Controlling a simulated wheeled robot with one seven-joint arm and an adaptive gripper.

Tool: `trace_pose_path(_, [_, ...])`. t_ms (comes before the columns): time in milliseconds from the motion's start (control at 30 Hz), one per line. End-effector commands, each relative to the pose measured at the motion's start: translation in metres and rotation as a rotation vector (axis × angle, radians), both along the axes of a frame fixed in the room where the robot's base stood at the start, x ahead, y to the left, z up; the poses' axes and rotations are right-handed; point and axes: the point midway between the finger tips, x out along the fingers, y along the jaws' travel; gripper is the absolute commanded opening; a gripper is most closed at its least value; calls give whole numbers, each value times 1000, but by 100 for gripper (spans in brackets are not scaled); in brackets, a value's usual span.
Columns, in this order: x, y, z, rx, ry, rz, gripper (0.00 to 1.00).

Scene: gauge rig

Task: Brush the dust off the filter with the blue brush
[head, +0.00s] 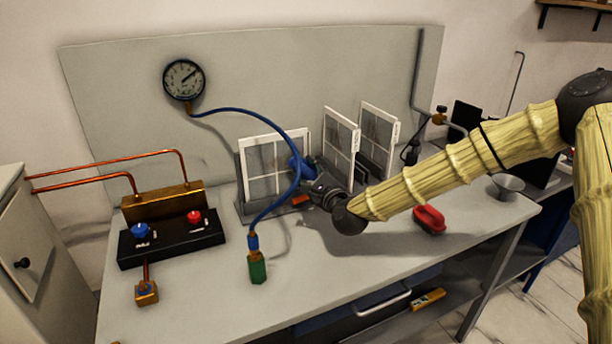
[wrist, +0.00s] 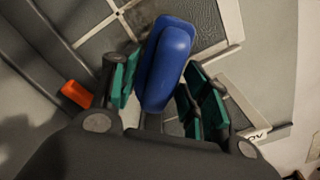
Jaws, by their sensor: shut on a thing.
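My gripper (head: 318,187) is shut on the blue brush (wrist: 167,62), between its green-padded fingers in the wrist view. In the head view the blue brush (head: 300,167) is at the right part of a white-framed filter (head: 262,166), which stands upright in a grey holder. In the wrist view the brush overlaps the filter's grey panes (wrist: 110,43), with a darker, dusty-looking patch (wrist: 197,18) beside it. I cannot tell whether the bristles touch the filter, as they are hidden.
Two more white-framed panels (head: 340,140) (head: 377,138) stand close to the right. An orange piece (wrist: 76,94) is on the holder. A blue hose (head: 275,205) hangs from the gauge (head: 184,79) in front of the filter. A red brush (head: 430,219) lies right on the bench.

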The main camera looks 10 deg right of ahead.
Motion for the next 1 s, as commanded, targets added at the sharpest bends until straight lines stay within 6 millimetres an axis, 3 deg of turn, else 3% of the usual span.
trace_pose_path(1000, [-15,42,-1,0,0,1,27])
